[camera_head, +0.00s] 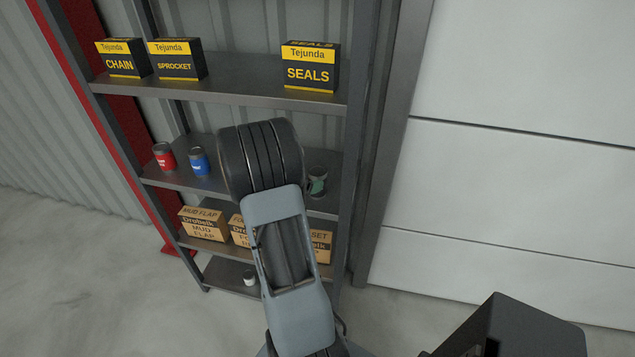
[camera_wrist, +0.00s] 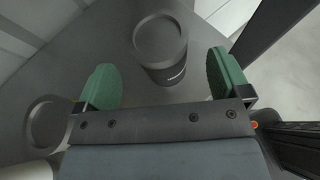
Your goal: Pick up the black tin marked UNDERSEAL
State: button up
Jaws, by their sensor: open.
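A black tin (camera_wrist: 163,50) stands upright on a grey shelf in the wrist view, its round lid facing the camera. A small white mark shows low on its side, too small to read. My gripper (camera_wrist: 161,82) is open, with one green finger on each side of the tin's near part and gaps to both. In the head view a dark tin (camera_head: 318,171) shows on the middle shelf beside a green finger of my gripper (camera_head: 317,187). My arm hides the rest of the gripper there.
Another round tin (camera_wrist: 46,124) stands close to the left finger. A red tin (camera_head: 164,156) and a blue tin (camera_head: 200,161) stand left on the middle shelf (camera_head: 180,179). A rack post (camera_head: 354,140) rises at the right.

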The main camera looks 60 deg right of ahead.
jog(key=shift+p+x, duration=0.65)
jog(key=shift+x, duration=1.95)
jog(key=shift+f, duration=0.15)
jog(key=c, duration=1.1)
jog(key=shift+c, duration=0.2)
